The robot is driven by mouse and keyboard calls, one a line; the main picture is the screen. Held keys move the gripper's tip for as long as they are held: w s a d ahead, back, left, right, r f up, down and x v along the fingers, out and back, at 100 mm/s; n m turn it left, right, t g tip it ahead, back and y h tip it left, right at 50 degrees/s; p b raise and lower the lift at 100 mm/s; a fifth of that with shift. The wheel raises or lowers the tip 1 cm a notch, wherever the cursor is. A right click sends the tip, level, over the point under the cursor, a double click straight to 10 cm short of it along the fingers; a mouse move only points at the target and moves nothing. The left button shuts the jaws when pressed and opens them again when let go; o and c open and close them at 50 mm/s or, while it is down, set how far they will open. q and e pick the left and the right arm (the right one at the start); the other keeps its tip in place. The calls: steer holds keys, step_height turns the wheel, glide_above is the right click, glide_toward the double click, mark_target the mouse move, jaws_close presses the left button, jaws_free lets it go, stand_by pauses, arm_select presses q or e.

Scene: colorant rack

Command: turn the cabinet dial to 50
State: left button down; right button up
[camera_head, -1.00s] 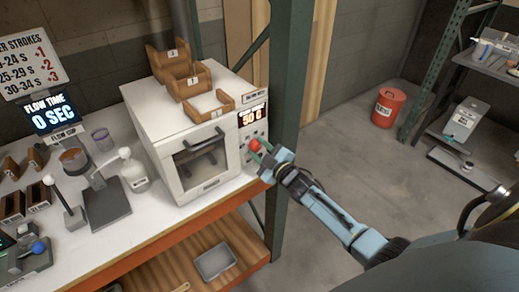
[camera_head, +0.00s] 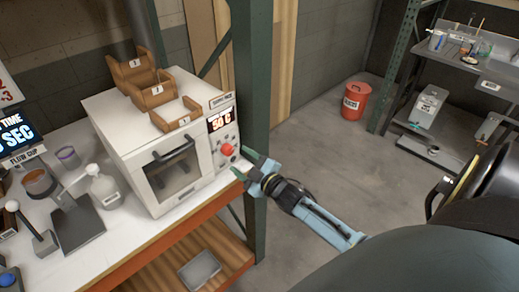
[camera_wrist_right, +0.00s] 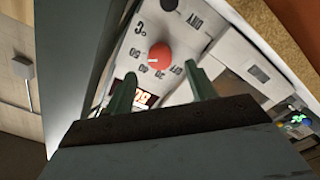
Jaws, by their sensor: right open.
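The cabinet (camera_head: 190,196) is a white oven-like box with a dark window and handle, standing on the bench. My left gripper is out of view.
A green rack post (camera_head: 252,80) rises close beside the cabinet's right side. Brown numbered holders (camera_head: 150,95) stand on the cabinet top.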

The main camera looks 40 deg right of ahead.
steer(key=s, duration=0.8)
steer(key=shift+d, duration=0.3)
steer(key=s+a+f+m+g+h+b, duration=0.1)
steer(key=s+f+m+g+b, duration=0.3)
steer(key=f, duration=0.7)
steer(key=s+a+f+n+g+p, duration=0.15)
steer(key=s+f, duration=0.35)
steer(key=f, duration=0.6)
steer(key=s+a+f+m+g+h+b, duration=0.1)
steer(key=s+f+m+g+b, duration=0.3)
steer(key=f, duration=0.7)
steer(key=s+a+f+g, duration=0.2)
steer(key=s+f, duration=0.3)
steer(key=s, duration=0.4)
steer(key=s+a+f+g+b, duration=0.1)
steer(key=s+a+f+g, duration=0.1)
steer(key=s+f, duration=0.4)
steer(key=s+a+f+g+b, duration=0.1)
steer(key=s+a+f+g, duration=0.2)
steer(key=s, duration=0.8)
step_height(320, 180, down, 3)
steer(key=shift+s+r+m+y, duration=0.1)
steer(key=shift+s+m+y, duration=0.2)
steer(key=shift+m+y, duration=0.15)
